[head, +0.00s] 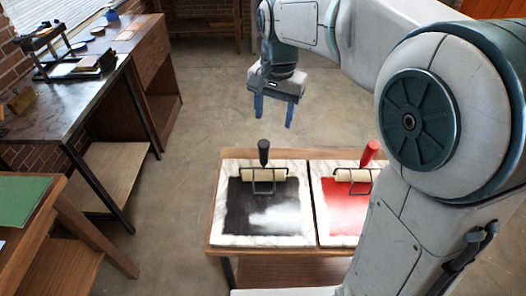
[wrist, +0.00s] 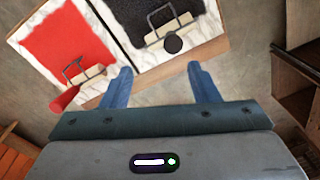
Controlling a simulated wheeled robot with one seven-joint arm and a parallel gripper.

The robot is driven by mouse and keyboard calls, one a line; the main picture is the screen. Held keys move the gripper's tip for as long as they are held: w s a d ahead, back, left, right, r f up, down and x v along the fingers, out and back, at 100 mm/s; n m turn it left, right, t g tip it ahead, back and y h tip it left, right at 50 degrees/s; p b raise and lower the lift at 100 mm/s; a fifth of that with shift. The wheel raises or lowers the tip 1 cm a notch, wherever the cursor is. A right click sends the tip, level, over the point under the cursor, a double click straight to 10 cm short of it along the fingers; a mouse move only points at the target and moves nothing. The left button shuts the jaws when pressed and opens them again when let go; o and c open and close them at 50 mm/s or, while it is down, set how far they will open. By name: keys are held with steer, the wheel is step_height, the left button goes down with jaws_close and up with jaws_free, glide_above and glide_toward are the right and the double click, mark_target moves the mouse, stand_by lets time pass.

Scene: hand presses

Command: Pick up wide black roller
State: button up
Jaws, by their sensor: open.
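The wide black roller (head: 263,153) has a black handle, a pale cylinder and a dark wire frame. It rests on the marble slab with black ink, its handle standing up near the slab's far edge. In the wrist view the black roller (wrist: 173,44) shows with its handle end toward the camera, just beyond the gap between the fingers. My gripper (head: 274,112) is open and empty, with two blue fingers pointing down. It is apart from the roller, above and beyond the table's far edge in the head view. Its fingers also show in the wrist view (wrist: 159,70).
A red-handled roller (head: 370,152) lies on the slab with red ink (head: 346,212), right of the black-inked slab (head: 262,222). Both slabs sit on a wooden table (head: 214,236). A workbench (head: 60,112) with a press (head: 85,65) stands at left. Concrete floor is clear beyond the table.

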mark_target(264, 143)
steer(key=shift+m, duration=0.3)
steer(key=a+f, duration=0.1)
steer(key=f, duration=0.1)
steer(key=w+a+f, duration=0.1)
steer(key=f, duration=0.2)
steer(key=w+f, duration=0.1)
steer(key=f, duration=0.1)
steer(key=shift+a+f+p, duration=0.35)
steer(key=shift+a+f, duration=0.05)
steer(key=shift+d+f+p, duration=0.15)
steer(key=shift+f+p, duration=0.15)
steer(key=shift+f, duration=1.05)
steer(key=shift+d+f+p, duration=0.1)
steer(key=shift+f+p, duration=0.15)
steer(key=shift+f, duration=1.1)
steer(key=c, duration=1)
